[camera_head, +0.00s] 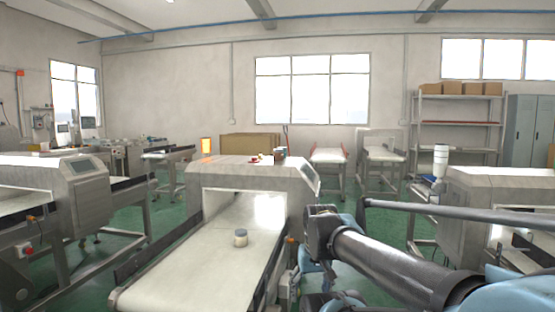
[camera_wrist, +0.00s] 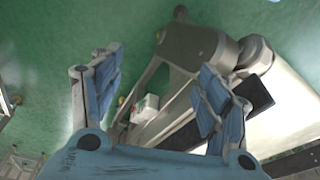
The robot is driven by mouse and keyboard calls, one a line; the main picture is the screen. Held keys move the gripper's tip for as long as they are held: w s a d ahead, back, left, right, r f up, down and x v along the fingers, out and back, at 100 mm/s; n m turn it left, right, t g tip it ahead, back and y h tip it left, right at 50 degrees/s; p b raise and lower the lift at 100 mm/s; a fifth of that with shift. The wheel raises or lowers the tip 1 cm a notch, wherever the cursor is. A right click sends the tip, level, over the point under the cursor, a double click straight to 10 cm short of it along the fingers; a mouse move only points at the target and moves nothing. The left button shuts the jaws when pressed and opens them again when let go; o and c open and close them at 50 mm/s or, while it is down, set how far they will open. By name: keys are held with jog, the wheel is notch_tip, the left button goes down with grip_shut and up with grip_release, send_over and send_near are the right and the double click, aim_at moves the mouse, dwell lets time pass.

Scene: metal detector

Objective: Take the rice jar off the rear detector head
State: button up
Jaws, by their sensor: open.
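Several small items (camera_head: 265,158) sit on top of that head, too small to identify. A white cylinder (camera_head: 441,162) stands by the detector head at the right (camera_head: 500,182). I cannot tell which of these is the rice jar. My gripper (camera_wrist: 160,62) is open and empty in the wrist view, with blue fingers apart over the green floor and a machine frame. In the head view it is low beside the middle conveyor, partly hidden by my arm.
The middle conveyor belt (camera_head: 185,262) runs toward the front and is mostly bare. Another detector (camera_head: 85,190) stands at the left. Green floor (camera_head: 125,228) shows between the machines. Shelves with boxes (camera_head: 458,120) and grey lockers (camera_head: 525,130) stand at the back right.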

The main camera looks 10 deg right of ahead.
jog(key=w+a+r+m+t+y, duration=0.2)
jog(key=w+r+m, duration=0.45)
jog(key=w, duration=0.65)
jog(key=w+a+r+m+t+y, duration=0.2)
jog(key=w+a+r+m+y, duration=0.1)
jog(key=w+r, duration=0.75)
jog(key=w+a+r+m+t+y, duration=0.25)
jog(key=w+r+m, duration=0.35)
jog(key=w, duration=0.9)
jog(key=m+t+h, duration=0.2)
jog(key=m+t, duration=0.6)
jog(key=m, duration=0.9)
send_near(281, 152)
jog(key=shift+n+y, duration=0.25)
jog(key=v, duration=0.4)
jog(key=shift+s+d+r, duration=0.1)
jog(key=shift+s+d, duration=0.1)
jog(key=shift+s, duration=0.05)
jog(key=shift+w+d, duration=0.1)
jog(key=shift+w, duration=0.2)
jog(key=x, duration=1.2)
jog(key=shift+x, duration=2.55)
jog(key=shift+s, duration=0.1)
jog(key=c, duration=1.3)
